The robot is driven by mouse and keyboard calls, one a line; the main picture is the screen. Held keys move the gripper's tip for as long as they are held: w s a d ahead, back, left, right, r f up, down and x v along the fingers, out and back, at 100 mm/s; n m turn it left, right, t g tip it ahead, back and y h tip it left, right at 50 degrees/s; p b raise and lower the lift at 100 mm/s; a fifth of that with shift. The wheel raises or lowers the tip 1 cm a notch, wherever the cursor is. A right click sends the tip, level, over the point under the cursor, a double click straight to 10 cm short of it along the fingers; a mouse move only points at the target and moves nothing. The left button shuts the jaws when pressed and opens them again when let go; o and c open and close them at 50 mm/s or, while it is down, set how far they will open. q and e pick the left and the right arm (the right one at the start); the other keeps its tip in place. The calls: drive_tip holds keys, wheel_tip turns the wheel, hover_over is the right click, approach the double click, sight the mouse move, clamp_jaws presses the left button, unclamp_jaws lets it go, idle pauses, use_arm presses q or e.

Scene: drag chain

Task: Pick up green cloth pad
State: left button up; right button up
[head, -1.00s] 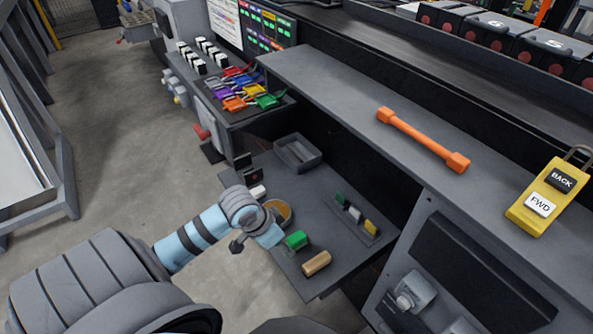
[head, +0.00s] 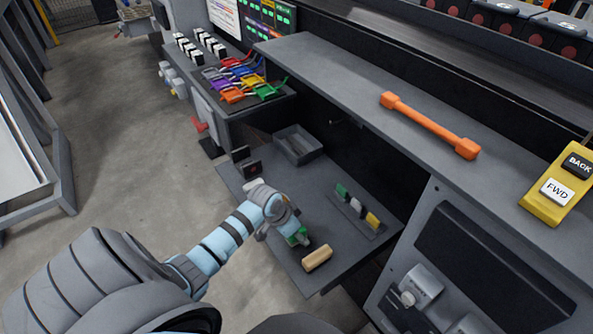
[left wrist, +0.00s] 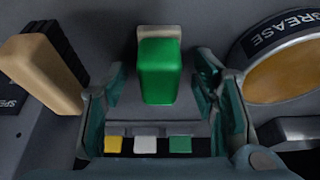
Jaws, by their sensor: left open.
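The green cloth pad (left wrist: 160,70) is a small green block with a pale base end, in the upper middle of the left wrist view. In the head view it is mostly hidden by my left gripper, with a bit of green (head: 299,239) showing. My left gripper (left wrist: 163,82) is open and empty, with one finger on each side of the pad and gaps between. Its height above the pad cannot be told. In the head view the left gripper (head: 283,228) is over the lower grey shelf (head: 318,215). My right gripper is not in view.
A tan-and-black brush (left wrist: 45,75) lies left of the pad, and a tin marked GREASE (left wrist: 290,60) lies right. A holder with green, white and yellow pieces (head: 357,209) and a grey tray (head: 297,145) are on the shelf. The upper ledge (head: 340,85) overhangs nearby.

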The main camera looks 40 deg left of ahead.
use_arm(q)
drive_tip(key=shift+r, duration=0.1)
drive_tip(key=c, duration=1.3)
drive_tip(key=shift+r, duration=0.15)
clamp_jaws()
wheel_tip(320, 180, up, 20)
drive_tip(key=p, duration=0.3)
drive_tip(key=shift+p, duration=0.3)
drive_tip(key=shift+o, duration=2.4)
unclamp_jaws()
drive_tip(key=c, duration=0.3)
